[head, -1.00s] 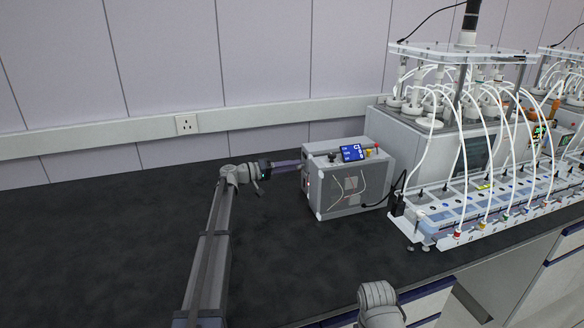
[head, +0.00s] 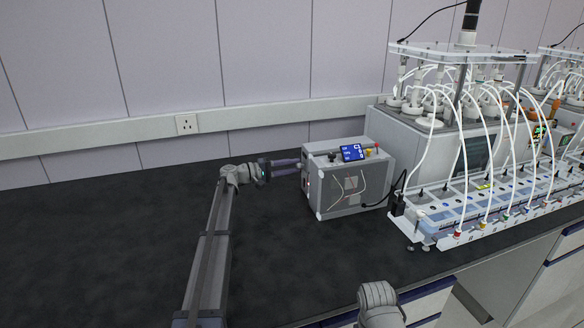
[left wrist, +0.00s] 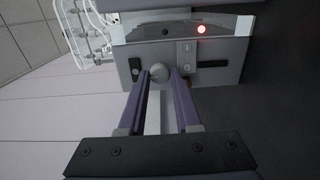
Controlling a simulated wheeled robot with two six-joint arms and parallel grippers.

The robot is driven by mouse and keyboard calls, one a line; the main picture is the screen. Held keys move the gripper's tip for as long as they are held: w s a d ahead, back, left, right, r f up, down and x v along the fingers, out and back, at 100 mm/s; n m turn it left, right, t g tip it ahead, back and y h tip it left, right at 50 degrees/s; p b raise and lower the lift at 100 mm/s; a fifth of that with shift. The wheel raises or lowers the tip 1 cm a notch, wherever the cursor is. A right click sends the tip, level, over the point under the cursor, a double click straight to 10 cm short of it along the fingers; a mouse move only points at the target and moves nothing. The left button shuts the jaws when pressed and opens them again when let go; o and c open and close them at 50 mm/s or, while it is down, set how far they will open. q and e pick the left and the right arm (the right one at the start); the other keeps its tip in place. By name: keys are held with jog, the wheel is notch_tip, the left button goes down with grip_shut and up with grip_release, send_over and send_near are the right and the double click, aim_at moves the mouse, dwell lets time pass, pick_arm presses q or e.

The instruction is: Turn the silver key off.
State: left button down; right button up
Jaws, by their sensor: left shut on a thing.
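The silver key (left wrist: 158,72) shows in the left wrist view as a rounded grey knob on the end panel of a grey box (head: 350,198). My left gripper (head: 299,165) reaches the left side of this box in the head view. In the left wrist view its two purple fingers (left wrist: 161,78) stand on either side of the knob and are shut on it. The key is too small and covered to make out in the head view. Its exact angle is hard to tell.
The box has a blue display (head: 354,153) on top. Reactors with white tubes (head: 465,120) stand to the right. The dark bench (head: 110,240) is clear on the left.

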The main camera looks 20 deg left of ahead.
dwell(0.3)
pick_arm(q)
jog(key=c, duration=0.6)
grip_release()
jog(key=shift+v, duration=3.9)
